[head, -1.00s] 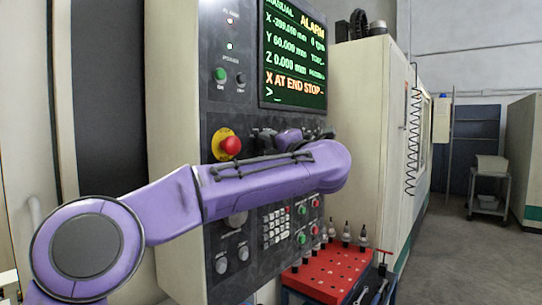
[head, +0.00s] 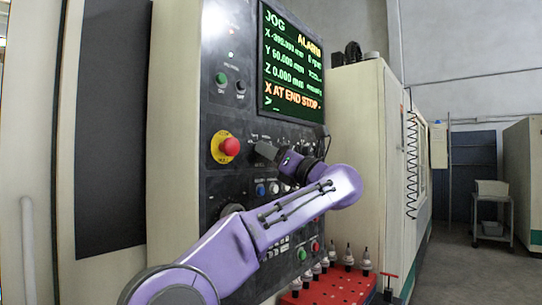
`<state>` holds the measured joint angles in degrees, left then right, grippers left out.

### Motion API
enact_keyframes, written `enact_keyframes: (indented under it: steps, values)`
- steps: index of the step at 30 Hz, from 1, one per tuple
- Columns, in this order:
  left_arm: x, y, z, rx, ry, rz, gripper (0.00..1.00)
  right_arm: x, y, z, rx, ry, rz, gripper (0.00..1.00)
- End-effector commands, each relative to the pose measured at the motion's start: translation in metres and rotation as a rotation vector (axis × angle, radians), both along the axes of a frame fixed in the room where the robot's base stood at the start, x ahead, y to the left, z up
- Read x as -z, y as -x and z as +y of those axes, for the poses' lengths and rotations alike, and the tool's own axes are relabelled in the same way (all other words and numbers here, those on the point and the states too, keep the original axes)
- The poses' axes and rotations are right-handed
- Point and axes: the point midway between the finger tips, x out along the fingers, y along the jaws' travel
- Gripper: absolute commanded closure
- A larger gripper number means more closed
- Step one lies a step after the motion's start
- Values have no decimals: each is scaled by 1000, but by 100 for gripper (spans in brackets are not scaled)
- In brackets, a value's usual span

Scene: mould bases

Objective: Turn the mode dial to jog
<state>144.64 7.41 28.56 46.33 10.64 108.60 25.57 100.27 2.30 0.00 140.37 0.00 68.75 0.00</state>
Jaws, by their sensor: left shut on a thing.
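The control panel (head: 222,110) of the machine stands in front of me. Its screen (head: 291,65) reads JOG at the top left, with ALARM and X AT END STOP also showing. My left gripper (head: 265,151) reaches the panel just below the screen, right of the red stop button. It is shut on the mode dial, which the gripper and wrist mostly hide, so I cannot read its pointer. My purple left arm comes up from the bottom and covers part of the lower panel. My right gripper is not in view.
The red emergency stop button (head: 229,147) on its yellow ring sits close to the left of the gripper. Small buttons and a blue button (head: 260,189) lie below. A red tool rack (head: 326,290) with several tool holders stands at the lower right. Open floor lies at the right.

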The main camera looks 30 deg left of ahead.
Motion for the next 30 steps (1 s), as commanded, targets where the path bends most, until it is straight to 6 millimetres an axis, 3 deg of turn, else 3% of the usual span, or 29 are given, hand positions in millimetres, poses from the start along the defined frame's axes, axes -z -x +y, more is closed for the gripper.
enact_keyframes:
  steps: [12, 30]
  values:
    - [2, -3, 0, 0, 20, -212, 94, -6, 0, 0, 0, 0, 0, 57]
    - [2, -3, 0, 0, 24, -253, 94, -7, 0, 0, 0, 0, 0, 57]
